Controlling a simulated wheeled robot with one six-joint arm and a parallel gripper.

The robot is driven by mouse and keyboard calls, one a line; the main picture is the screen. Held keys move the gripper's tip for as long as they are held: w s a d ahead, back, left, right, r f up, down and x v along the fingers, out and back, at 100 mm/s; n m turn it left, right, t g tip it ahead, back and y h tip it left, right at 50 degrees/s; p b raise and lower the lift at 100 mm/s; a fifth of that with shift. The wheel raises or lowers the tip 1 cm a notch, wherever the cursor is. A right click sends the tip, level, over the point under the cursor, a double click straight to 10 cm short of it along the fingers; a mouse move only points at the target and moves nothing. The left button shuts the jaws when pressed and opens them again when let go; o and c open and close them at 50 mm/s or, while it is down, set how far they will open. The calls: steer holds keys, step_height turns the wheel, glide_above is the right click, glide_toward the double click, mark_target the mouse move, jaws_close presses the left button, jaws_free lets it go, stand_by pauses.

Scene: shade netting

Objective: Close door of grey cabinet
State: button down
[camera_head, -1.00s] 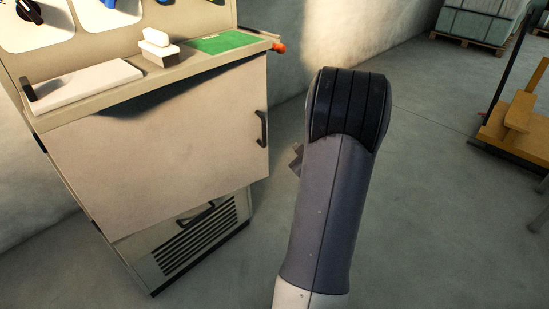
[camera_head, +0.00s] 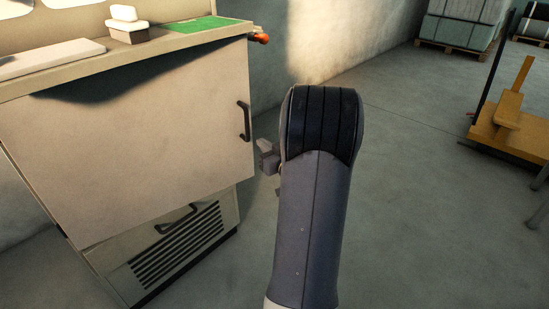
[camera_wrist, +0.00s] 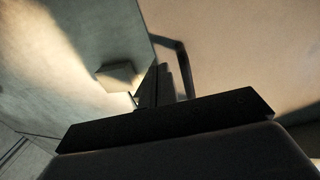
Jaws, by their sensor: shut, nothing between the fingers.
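The grey cabinet (camera_head: 105,278) stands at the left in the head view. Its large pale door (camera_head: 130,150) has a black handle (camera_head: 244,121) near the right edge. That edge juts out past the cabinet body below, so the door appears slightly ajar. My gripper (camera_head: 268,157) is shut and empty, just right of the door edge and below the handle. My wrist hides much of it. In the wrist view the dark fingers (camera_wrist: 163,85) are beside the handle (camera_wrist: 186,62), with the door (camera_wrist: 240,50) behind. I cannot tell whether they touch.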

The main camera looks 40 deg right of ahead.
mark_target(243, 126)
steer(key=shift+w+d+b, duration=0.25)
steer(key=shift+w+b, duration=0.1)
steer(key=shift+w, duration=1)
steer(key=shift+w+d+b, duration=0.2)
steer(key=shift+w+b, duration=0.1)
steer(key=shift+w, duration=1)
steer(key=w, duration=0.2)
steer(key=w+d, duration=0.1)
steer(key=w, duration=0.2)
steer(key=w+p, duration=0.1)
steer(key=w, duration=0.1)
steer(key=shift+w+d, duration=0.15)
steer(key=shift+w, duration=0.2)
